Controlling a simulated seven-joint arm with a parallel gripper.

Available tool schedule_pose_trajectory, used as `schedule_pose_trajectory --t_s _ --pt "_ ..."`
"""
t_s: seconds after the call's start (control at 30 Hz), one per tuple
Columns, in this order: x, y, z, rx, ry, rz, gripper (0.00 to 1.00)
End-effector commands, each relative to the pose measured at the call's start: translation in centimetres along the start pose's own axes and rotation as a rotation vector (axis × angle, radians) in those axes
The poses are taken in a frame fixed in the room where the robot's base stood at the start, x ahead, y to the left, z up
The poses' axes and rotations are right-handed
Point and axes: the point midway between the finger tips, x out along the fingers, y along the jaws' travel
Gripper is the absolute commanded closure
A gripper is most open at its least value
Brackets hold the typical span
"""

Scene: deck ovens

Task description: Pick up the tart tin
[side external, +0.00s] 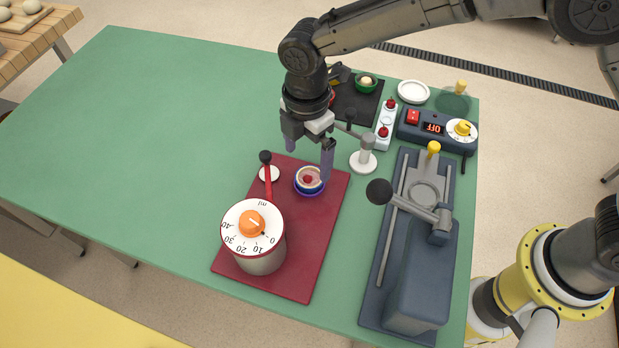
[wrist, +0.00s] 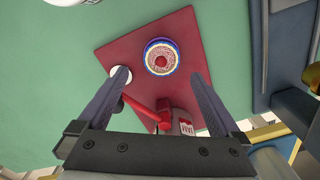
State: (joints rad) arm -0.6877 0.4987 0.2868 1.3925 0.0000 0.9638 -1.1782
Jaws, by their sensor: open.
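A small round tin (side external: 309,188) with a blue outside, a pale ring and a red centre sits upright on the dark red board. I take it to be the tart tin; it also shows in the wrist view (wrist: 148,66), just beyond the fingertips. My gripper (side external: 309,160) is open and empty, fingers pointing down, above the tin and a little toward its far side. In the wrist view the fingers (wrist: 156,77) are wide apart, with the tin ahead of the gap between them. No finger visibly touches it.
A dial dispenser (side external: 260,263) with a red lever (side external: 268,184) stands on the red board (side external: 300,270), near the tin. A white stand (side external: 363,160) is to the right. A dark press (side external: 420,270) and control box (side external: 435,130) line the right edge. The green table's left side is clear.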

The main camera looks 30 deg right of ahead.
Motion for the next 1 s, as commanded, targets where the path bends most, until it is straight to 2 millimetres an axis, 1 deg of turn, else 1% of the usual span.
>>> schedule_pose_trajectory --t_s 0.17,0.4,0.5,0.6,0.77,0.8,0.83,0.97,1.0 --pt "1.1 -0.1 0.1 0.001 -0.001 -0.002 0.0" --pt "4.5 -0.3 0.4 0.001 -0.002 -0.004 0.0" --pt "5.3 -0.3 0.4 0.001 -0.001 -0.002 0.0" --pt "5.7 -0.3 0.3 0.001 0.0 0.0 0.0" --pt "5.7 -0.2 0.3 0.001 0.0 0.0 0.0" --pt "5.7 -0.2 0.3 0.001 0.0 0.0 0.02" --pt "5.7 -0.2 0.3 0.001 0.0 0.0 0.07" --pt "5.7 -0.2 0.3 0.001 0.0 0.0 0.31" --pt "5.7 -0.2 0.3 0.001 0.0 0.0 0.38"
